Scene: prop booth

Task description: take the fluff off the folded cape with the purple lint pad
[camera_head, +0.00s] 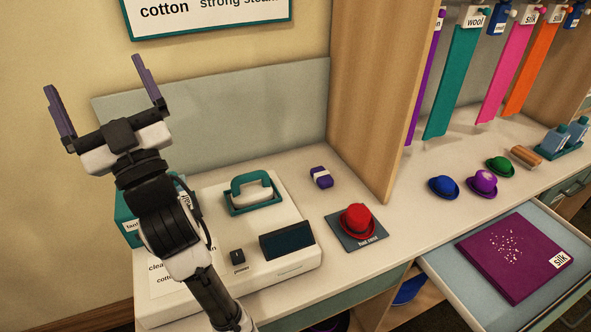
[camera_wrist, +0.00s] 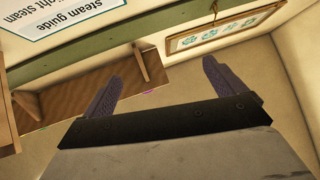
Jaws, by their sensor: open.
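The folded cape (camera_head: 512,267) is a flat purple-magenta square in the open drawer at the lower right of the head view. White fluff (camera_head: 507,243) is scattered on its top, and a "silk" label lies at its right corner. The purple lint pad (camera_head: 321,177), a small purple block with a white band, lies on the counter between the steam unit and the wooden divider. My gripper (camera_head: 101,97) is raised at the upper left, open and empty, far from both. In the wrist view, its two purple fingers (camera_wrist: 156,92) stand apart with nothing between them.
A steam unit with a teal-handled iron (camera_head: 252,193) stands left on the counter. A red hat (camera_head: 356,219) sits on a dark mat in front of the pad. The wooden divider (camera_head: 371,90) rises between pad and drawer side. Small hats (camera_head: 444,187) and a bottle tray (camera_head: 562,146) stand right.

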